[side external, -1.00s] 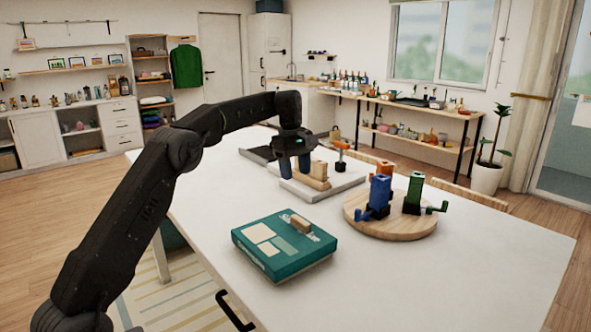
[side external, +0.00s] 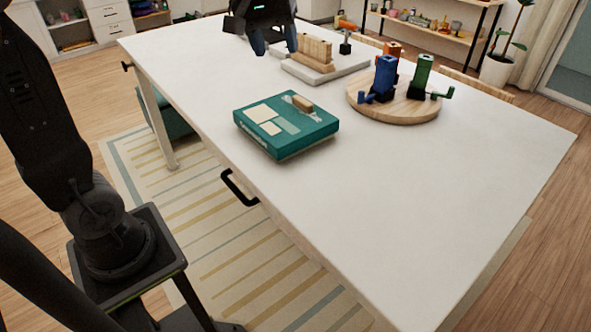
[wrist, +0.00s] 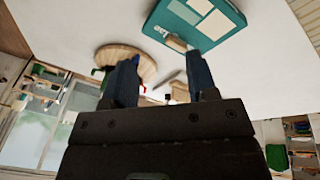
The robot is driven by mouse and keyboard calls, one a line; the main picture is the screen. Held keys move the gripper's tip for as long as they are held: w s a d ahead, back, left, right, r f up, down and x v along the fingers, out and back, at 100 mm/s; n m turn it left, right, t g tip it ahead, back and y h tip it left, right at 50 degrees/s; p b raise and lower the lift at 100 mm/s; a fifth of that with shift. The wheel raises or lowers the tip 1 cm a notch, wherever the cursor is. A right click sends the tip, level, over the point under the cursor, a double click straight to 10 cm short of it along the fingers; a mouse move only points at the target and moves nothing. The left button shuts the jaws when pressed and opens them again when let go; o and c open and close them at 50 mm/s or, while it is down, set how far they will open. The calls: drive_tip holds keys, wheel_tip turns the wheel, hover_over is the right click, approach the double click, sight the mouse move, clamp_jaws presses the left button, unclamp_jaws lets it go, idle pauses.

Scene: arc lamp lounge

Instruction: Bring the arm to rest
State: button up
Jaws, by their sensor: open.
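My gripper (side external: 275,48) is at the top of the side view, over the far part of the white table (side external: 400,190). Its two dark blue fingers point down, apart, with nothing seen between them. It appears left of the upright wooden blocks (side external: 315,50); its exact height above the table is hard to tell. In the wrist view my gripper (wrist: 162,78) shows both fingers spread, and the scene appears upside down. Much of my arm's upper part lies outside the side view.
A teal box (side external: 270,142) with a small wooden piece (side external: 302,104) on top lies near the table's front edge. A round wooden board (side external: 420,110) carries blue, green and orange pieces. The blocks stand on a pale slab (side external: 345,68). The table's right part is clear.

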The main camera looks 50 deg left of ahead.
drive_tip(key=s+d+f+m+t, duration=0.1)
drive_tip(key=s+f+m, duration=0.3)
drive_tip(key=s, duration=0.4)
drive_tip(key=s+d+f+m+t, duration=0.1)
drive_tip(key=s+d+f+m, duration=0.3)
drive_tip(key=s, duration=0.5)
drive_tip(key=shift+s+d+f+t, duration=0.15)
drive_tip(key=shift+s+d+t, duration=0.15)
drive_tip(key=shift+t, duration=0.1)
